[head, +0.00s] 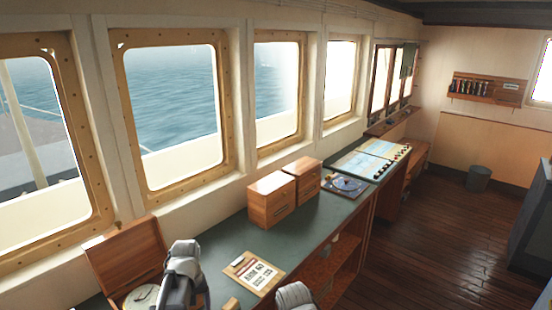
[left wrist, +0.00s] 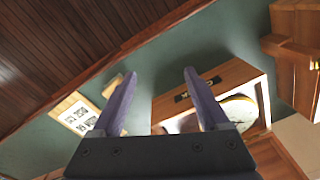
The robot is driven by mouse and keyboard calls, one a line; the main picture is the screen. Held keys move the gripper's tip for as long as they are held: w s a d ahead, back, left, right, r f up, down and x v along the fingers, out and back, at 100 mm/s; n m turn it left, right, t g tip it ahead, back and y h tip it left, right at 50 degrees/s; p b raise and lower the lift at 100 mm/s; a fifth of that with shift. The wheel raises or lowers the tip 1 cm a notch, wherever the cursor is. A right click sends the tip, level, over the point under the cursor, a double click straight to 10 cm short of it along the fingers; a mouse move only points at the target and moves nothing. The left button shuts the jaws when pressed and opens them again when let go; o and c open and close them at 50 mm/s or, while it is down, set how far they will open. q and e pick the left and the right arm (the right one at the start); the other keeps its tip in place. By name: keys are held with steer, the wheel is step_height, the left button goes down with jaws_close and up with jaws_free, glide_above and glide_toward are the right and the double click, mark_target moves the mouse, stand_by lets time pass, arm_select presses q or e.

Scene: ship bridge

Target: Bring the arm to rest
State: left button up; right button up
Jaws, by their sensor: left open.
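My left gripper (left wrist: 160,74) is open and empty in the left wrist view, its two fingers spread above the green counter (left wrist: 155,70). In the head view my left arm comes up from the bottom edge, in front of an open wooden box (head: 125,256). The box holds a round, pale dial, which also shows in the left wrist view (left wrist: 240,109) beyond the right finger. In the head view, part of my right arm shows at the bottom edge; its gripper is not visible.
A board with printed cards (head: 253,272) and a small wooden block (head: 231,304) lie on the counter near my left arm. Two closed wooden boxes (head: 271,200) stand farther along. Charts (head: 362,164) lie beyond. The counter between the board and the closed boxes is clear.

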arm_select(q)
steer(key=s+d+f+m+b, duration=0.3)
steer(key=s+d, duration=0.3)
steer(key=d, duration=0.2)
steer(key=s+d+f+m+b, duration=0.4)
steer(key=s+d, duration=0.3)
steer(key=d, duration=0.2)
steer(key=shift+s+d+f+m+y, duration=0.35)
steer(key=shift+f+m, duration=0.25)
steer(key=shift+m, duration=0.2)
steer(key=shift+c, duration=0.3)
